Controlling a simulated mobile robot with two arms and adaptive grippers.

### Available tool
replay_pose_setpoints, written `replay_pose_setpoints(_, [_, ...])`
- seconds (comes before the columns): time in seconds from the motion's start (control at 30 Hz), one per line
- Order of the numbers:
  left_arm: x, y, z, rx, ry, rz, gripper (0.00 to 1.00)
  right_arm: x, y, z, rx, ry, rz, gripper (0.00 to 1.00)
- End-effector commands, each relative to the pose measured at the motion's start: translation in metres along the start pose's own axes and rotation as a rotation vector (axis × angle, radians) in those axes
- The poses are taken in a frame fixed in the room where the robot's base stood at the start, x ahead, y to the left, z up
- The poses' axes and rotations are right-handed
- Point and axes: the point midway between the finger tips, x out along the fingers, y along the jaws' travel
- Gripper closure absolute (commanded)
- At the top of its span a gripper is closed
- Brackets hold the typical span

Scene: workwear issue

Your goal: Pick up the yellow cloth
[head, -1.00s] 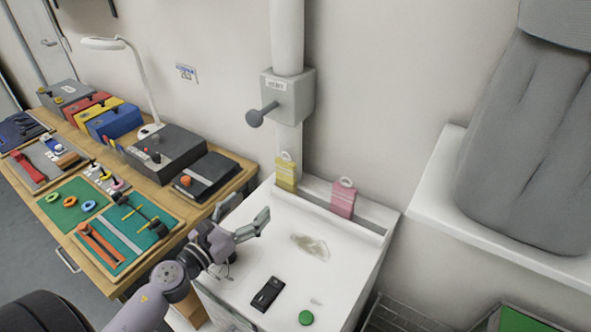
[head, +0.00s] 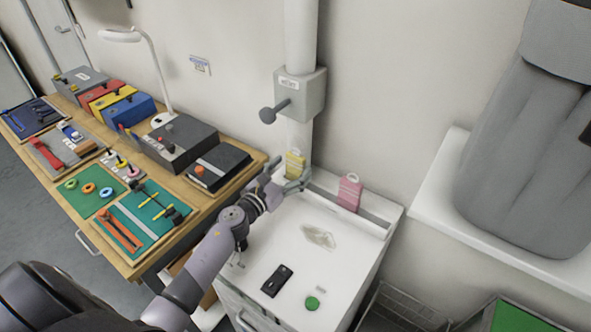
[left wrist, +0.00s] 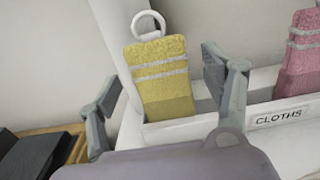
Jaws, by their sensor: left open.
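The yellow cloth (head: 296,163) stands upright in a slot at the back of the white cabinet top, with a white ring at its top. In the left wrist view the yellow cloth (left wrist: 163,80) has pale stripes, and its lower edge is behind the slot's front wall. My left gripper (head: 283,181) is open just in front of it. In the left wrist view the fingers (left wrist: 165,100) appear on either side of the cloth, with no clear contact. My right gripper is not in view.
A pink cloth (head: 349,193) stands to the right in the same holder, labelled CLOTHS. A black device (head: 277,281) and green button (head: 312,303) are on the white top (head: 275,237), beside a smear (head: 318,237). A pipe with a lever box (head: 300,95) rises behind.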

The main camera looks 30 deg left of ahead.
Motion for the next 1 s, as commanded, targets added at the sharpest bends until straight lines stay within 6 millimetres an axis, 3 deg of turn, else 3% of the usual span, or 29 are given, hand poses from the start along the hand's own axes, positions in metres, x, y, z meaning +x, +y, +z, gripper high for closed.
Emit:
replay_pose_setpoints(0.2, [0.025, 0.0, 0.0, -0.001, -0.001, 0.0, 0.27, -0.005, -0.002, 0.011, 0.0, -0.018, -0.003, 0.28])
replay_pose_setpoints(0.47, [0.026, 0.0, 0.0, 0.0, 0.0, 0.0, 0.27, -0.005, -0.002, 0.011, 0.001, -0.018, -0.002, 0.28])
replay_pose_setpoints(1.0, [0.026, 0.0, 0.0, 0.0, 0.0, 0.0, 0.63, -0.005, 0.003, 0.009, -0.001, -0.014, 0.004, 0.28])
